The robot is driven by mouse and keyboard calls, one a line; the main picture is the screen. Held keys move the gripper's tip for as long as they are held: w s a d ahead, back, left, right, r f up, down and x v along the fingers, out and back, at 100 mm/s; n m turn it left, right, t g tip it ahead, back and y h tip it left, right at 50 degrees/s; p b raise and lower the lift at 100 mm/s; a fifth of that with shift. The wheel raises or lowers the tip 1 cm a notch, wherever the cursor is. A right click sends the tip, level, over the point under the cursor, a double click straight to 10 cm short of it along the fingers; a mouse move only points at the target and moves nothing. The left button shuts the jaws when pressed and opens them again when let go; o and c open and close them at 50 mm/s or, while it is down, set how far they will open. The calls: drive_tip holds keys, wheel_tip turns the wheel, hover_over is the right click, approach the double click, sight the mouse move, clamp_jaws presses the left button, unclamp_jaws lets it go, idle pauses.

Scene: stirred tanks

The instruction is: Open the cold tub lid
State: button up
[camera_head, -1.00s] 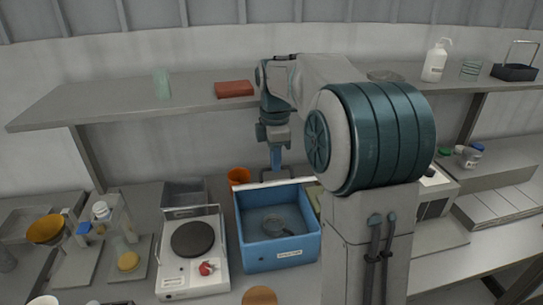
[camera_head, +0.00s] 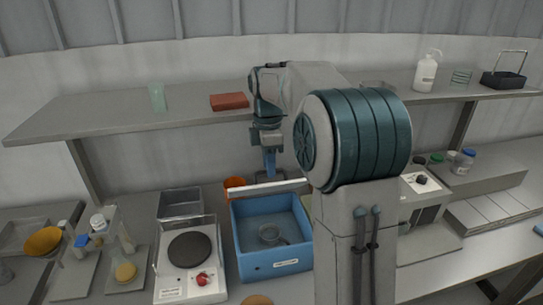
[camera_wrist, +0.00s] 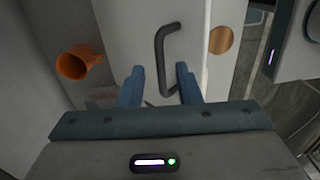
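The cold tub (camera_head: 275,265) is a blue open-topped box with a label on its front, and I see into it from above. A round clear dish with a handle (camera_head: 270,234) is inside. Its white lid (camera_head: 262,189) stands raised along the tub's back edge, seen almost edge-on. In the wrist view the lid (camera_wrist: 125,35) is a pale panel with a dark bent handle (camera_wrist: 160,50). My gripper (camera_wrist: 159,80) is open, its two blue fingers apart, with the handle's lower end between them; I cannot tell whether they touch it. In the head view my gripper (camera_head: 269,177) is behind the lid, partly hidden.
An orange cup (camera_head: 234,183) stands close behind the tub's left back corner. A white hot plate (camera_head: 190,262) is just left of the tub. A shelf (camera_head: 120,118) with a red block (camera_head: 229,101) runs behind and above. My arm hides the area right of the tub.

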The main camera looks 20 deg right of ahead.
wheel_tip(320, 180, up, 14)
drive_tip(key=shift+w+f, duration=0.15)
drive_tip(key=shift+w, duration=0.25)
drive_tip(key=c, duration=0.4)
drive_tip(key=shift+s+d+f, duration=0.2)
drive_tip(key=shift+f, duration=0.05)
clamp_jaws()
drive_tip(key=s+d+f+m+t+y+b, duration=0.1)
drive_tip(key=s+d+f+t+y+b, duration=0.35)
drive_tip(key=s+f+t+b, duration=0.35)
drive_tip(key=shift+g, duration=0.4)
drive_tip(key=p+x, duration=0.1)
drive_tip(key=x, duration=0.3)
drive_tip(key=p+x, duration=0.1)
drive_tip(key=x, duration=0.3)
drive_tip(key=shift+s+a+f+p, duration=0.1)
drive_tip(key=shift+a+p, duration=0.2)
drive_tip(key=shift+a, duration=0.15)
